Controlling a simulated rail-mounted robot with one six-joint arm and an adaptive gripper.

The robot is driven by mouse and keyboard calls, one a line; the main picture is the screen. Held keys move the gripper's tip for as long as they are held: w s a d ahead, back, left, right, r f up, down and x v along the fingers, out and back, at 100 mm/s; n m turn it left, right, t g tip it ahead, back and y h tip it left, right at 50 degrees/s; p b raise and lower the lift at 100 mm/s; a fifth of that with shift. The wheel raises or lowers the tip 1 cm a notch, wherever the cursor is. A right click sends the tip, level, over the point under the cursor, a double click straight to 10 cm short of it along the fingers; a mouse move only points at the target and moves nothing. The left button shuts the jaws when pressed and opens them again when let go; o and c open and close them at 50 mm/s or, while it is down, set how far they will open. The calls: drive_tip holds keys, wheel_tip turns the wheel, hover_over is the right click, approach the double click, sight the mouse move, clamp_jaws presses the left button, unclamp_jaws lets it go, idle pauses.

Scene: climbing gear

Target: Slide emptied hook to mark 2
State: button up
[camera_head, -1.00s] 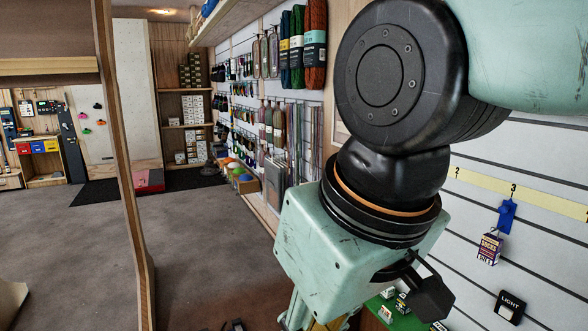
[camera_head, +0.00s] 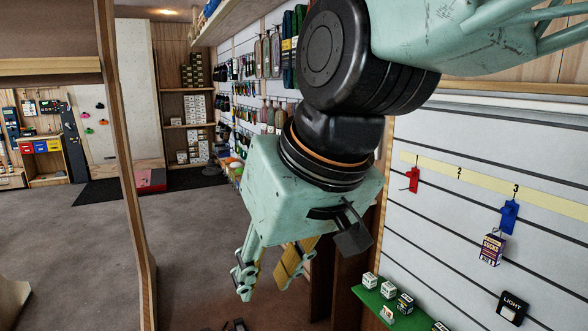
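A red hook (camera_head: 413,179) sits on the slatted wall at the yellow number strip (camera_head: 487,186), to the left of mark 2 (camera_head: 459,171). Nothing shows hanging on it. A blue hook (camera_head: 509,216) sits below mark 3 (camera_head: 516,188), with a purple and white socks box (camera_head: 491,249) appearing to hang from it. No hook is at mark 2. My gripper (camera_head: 268,276) is open and empty, pointing down, well to the left of and below the red hook, apart from both hooks.
A green shelf (camera_head: 373,297) with several small boxes stands below the slatted wall. A black LIGHT item (camera_head: 511,307) is on the wall at lower right. A wooden post (camera_head: 126,150) stands at left. The carpet floor (camera_head: 200,255) is open.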

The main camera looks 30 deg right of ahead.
drive_tip(key=w+d+r+m+t, duration=0.1)
drive_tip(key=w+d+r, duration=0.15)
drive_tip(key=w, duration=0.65)
drive_tip(key=w+d+r+m+t, duration=0.1)
drive_tip(key=w+d+r+t, duration=0.15)
drive_tip(key=w, duration=0.65)
drive_tip(key=w+d+r+m+t, duration=0.1)
drive_tip(key=w+r, duration=0.3)
drive_tip(key=w, duration=0.6)
drive_tip(key=w+d+r+m+t+h, duration=0.3)
drive_tip(key=w+d+m+h, duration=0.25)
drive_tip(key=w+d, duration=1.5)
drive_tip(key=w+d+f+m+g+h, duration=0.1)
drive_tip(key=d+f+m+g+h, duration=0.15)
drive_tip(key=d, duration=0.65)
drive_tip(key=w+d+f+m+g+h, duration=0.1)
drive_tip(key=d+f+h, duration=0.15)
drive_tip(key=d, duration=0.55)
drive_tip(key=w+d+f+m+g+h, duration=0.15)
drive_tip(key=d+h, duration=0.25)
drive_tip(key=d, duration=0.5)
drive_tip(key=s+d+f+m+g+h, duration=0.2)
drive_tip(key=s+d+f+m+g, duration=0.2)
drive_tip(key=s+d+f, duration=0.3)
drive_tip(key=s+d+f+m+g+h+p, duration=0.1)
drive_tip(key=s+d+f+m+g+h, duration=0.1)
drive_tip(key=s+d+f+g, duration=0.5)
drive_tip(key=d+m, duration=0.1)
drive_tip(key=d, duration=0.3)
drive_tip(key=shift+m, duration=0.35)
